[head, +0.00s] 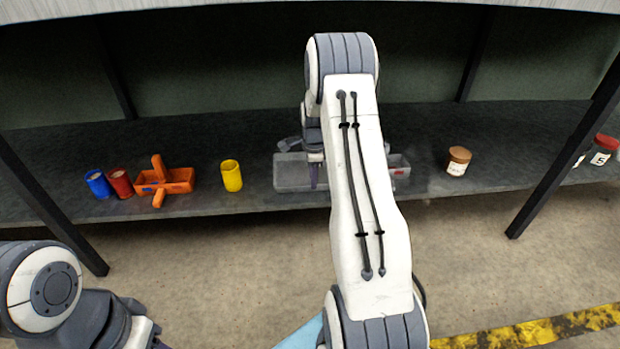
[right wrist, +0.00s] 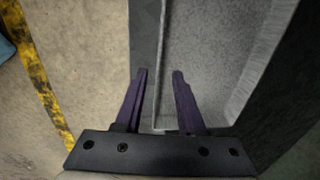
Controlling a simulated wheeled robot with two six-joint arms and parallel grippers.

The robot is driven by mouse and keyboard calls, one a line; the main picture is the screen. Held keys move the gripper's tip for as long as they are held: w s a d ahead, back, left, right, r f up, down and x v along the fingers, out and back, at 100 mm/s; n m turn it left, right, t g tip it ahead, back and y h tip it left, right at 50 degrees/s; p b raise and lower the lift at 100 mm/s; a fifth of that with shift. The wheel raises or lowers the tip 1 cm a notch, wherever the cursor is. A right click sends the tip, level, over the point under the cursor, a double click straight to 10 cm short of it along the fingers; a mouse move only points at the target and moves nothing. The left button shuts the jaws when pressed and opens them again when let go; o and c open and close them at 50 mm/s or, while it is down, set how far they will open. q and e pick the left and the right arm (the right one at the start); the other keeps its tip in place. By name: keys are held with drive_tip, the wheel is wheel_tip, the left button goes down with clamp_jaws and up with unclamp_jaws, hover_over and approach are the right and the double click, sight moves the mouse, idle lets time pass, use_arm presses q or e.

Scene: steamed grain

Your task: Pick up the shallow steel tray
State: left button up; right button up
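The shallow steel tray (head: 292,178) lies on the dark shelf, partly hidden behind my right arm in the head view. In the right wrist view the tray (right wrist: 205,60) fills the upper middle, with one long rim running between the fingers. My right gripper (right wrist: 159,72) is open, one purple finger on either side of that rim; I cannot tell whether either finger touches it. In the head view the right gripper (head: 314,178) points down at the tray's front side, mostly covered by the arm. My left gripper is out of view; only part of the left arm shows.
On the shelf (head: 235,207) stand a blue cup (head: 98,184), a red cup (head: 120,183), an orange carrier (head: 170,181) and a yellow cup (head: 231,176). Dark posts flank the shelf.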

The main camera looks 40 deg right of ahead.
drive_tip(key=f+b, duration=0.1)
drive_tip(key=f, duration=0.1)
drive_tip(key=f+b, duration=0.1)
drive_tip(key=shift+d+f, duration=0.2)
drive_tip(key=shift+f, duration=0.15)
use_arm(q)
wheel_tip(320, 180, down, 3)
use_arm(e)
drive_tip(key=shift+r, duration=0.1)
clamp_jaws()
drive_tip(key=shift+w+r, duration=0.1)
idle(0.7)
